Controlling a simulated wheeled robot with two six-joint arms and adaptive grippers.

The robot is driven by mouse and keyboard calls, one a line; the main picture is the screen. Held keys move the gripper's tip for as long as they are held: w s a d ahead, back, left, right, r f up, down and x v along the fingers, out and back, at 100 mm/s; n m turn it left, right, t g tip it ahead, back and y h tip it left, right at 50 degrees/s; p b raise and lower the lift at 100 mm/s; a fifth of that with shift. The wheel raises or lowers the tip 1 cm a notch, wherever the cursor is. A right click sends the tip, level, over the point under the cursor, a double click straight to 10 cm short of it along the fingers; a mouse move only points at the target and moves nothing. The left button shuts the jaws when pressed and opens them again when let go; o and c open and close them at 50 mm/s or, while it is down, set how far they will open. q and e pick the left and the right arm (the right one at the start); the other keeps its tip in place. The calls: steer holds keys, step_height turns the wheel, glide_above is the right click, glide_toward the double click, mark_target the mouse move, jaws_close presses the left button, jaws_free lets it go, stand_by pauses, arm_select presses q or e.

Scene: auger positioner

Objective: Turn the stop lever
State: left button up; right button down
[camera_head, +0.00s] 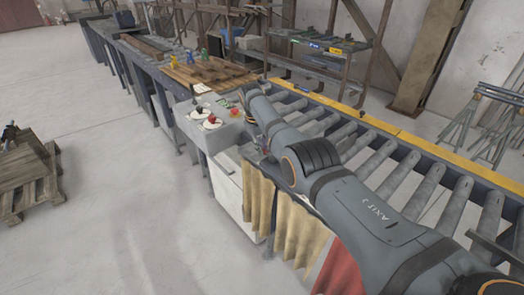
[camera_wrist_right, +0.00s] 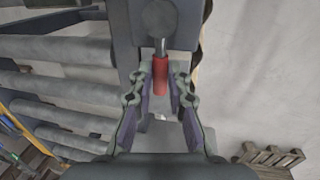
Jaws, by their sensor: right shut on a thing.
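The stop lever (camera_wrist_right: 160,74) has a red grip on a short metal rod and shows in the right wrist view at upper centre. My right gripper (camera_wrist_right: 160,84) is shut on the red grip, with one finger on each side. The rod runs from the grip into a grey block (camera_wrist_right: 166,22) at the top. In the head view my right arm crosses from the lower right and hides most of the lever area. My left gripper is not in view.
A roller conveyor (camera_head: 398,153) with a yellow edge lies behind my right arm. A wooden pallet (camera_head: 27,178) lies on the floor at left. The floor between is clear.

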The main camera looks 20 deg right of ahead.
stand_by(0.4)
steer(key=c, duration=1.3)
jaws_free()
steer(key=shift+r, duration=0.1)
step_height(320, 180, up, 12)
steer(key=a, duration=0.2)
steer(key=shift+s+f, duration=0.2)
steer(key=shift+s, duration=0.15)
